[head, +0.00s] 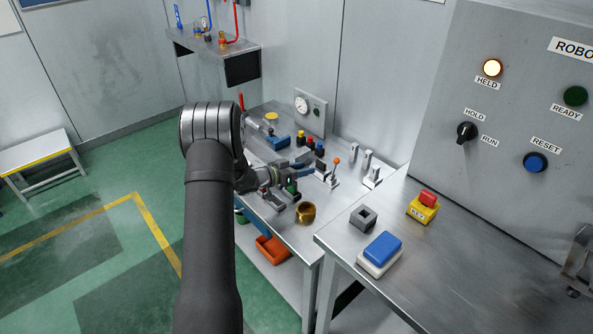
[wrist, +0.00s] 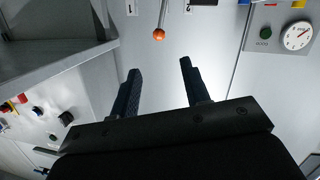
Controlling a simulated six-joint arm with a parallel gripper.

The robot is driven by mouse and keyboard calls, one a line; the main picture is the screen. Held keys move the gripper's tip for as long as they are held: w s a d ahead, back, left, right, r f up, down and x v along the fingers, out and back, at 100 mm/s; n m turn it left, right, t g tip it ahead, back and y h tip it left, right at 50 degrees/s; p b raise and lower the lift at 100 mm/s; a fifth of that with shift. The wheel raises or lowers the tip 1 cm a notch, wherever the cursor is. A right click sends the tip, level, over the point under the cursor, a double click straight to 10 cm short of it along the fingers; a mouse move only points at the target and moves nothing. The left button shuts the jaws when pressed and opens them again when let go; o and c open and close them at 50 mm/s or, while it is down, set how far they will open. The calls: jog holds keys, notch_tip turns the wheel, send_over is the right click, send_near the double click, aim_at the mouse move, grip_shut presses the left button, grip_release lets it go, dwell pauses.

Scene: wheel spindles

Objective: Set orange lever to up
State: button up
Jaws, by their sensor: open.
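The orange lever (head: 336,161) stands on the steel bench, a thin metal rod with an orange ball on top. In the wrist view its orange ball (wrist: 159,34) lies just beyond the fingertips, roughly in line with the gap between them. The rod runs to the top edge of that view, and the lever's base is out of frame there. My gripper (wrist: 160,68) is open and empty, its two dark fingers apart and not touching the ball. In the head view my gripper (head: 306,166) is to the left of the lever, partly hidden among bench items.
A brass cup (head: 305,212) stands at the bench's front edge. Small metal posts (head: 366,160) stand right of the lever. Colored buttons (head: 309,142) and a gauge panel (head: 309,112) are behind. A nearer table holds a grey block (head: 363,217) and a blue-topped box (head: 380,252).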

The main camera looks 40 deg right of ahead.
aim_at(336, 160)
jog(key=shift+v, duration=1.2)
jog(key=x, duration=1.7)
jog(key=shift+s+d, duration=0.1)
jog(key=shift+d, duration=0.15)
